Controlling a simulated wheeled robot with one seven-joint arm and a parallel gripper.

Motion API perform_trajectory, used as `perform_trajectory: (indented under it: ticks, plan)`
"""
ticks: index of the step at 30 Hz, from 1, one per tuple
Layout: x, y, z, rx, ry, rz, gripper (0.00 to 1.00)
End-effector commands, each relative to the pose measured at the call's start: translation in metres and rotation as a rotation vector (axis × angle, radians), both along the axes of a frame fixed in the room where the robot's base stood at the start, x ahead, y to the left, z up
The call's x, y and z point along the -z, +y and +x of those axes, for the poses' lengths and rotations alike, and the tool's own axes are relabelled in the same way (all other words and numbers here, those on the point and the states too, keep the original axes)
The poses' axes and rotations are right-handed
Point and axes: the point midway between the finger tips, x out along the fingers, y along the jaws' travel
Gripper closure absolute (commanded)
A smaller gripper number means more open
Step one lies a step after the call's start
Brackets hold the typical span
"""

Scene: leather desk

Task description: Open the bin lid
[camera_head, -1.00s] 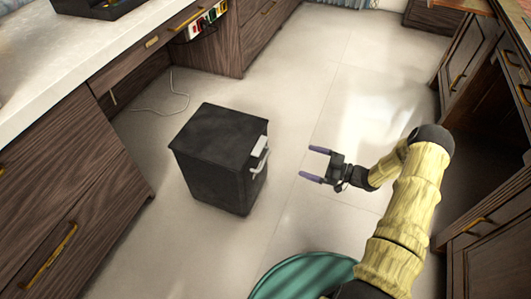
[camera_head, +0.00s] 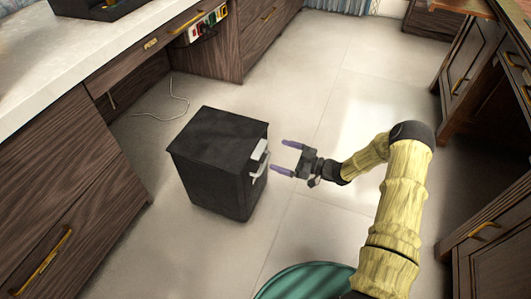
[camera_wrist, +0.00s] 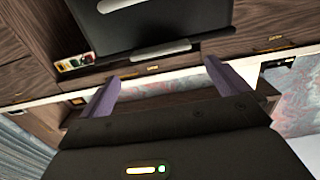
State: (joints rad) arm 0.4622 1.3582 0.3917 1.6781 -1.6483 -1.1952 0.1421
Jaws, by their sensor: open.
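The black bin (camera_head: 215,165) stands upright on the floor left of centre in the head view, with its flat lid (camera_head: 220,130) closed. A light grey handle piece (camera_head: 260,157) is on its right side. My gripper (camera_head: 280,156) is open and empty just right of that handle, its purple fingers pointing at it with a small gap. In the wrist view the bin (camera_wrist: 150,30) is at the top, with pale bars on it, and the open fingers of my gripper (camera_wrist: 162,85) are below it.
Wooden cabinets with a pale counter (camera_head: 60,70) run along the left. More wooden cabinets (camera_head: 490,210) line the right. A teal round thing (camera_head: 300,283) is at the bottom. A thin cable (camera_head: 175,100) lies behind the bin. The floor between is clear.

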Motion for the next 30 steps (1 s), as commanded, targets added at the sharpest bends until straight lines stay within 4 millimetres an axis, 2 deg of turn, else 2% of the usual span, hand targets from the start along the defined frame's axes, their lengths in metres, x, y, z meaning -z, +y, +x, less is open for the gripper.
perform_trajectory:
  ticks: [6,12,23,30]
  plan:
    - [0.003,0.037,0.013,-0.003,-0.001,0.001,0.00]
    - [0.002,0.061,0.022,-0.001,-0.001,0.000,0.00]
    - [0.000,0.066,0.024,0.000,0.000,0.000,0.00]
    - [0.000,0.066,0.024,0.000,0.000,0.000,0.47]
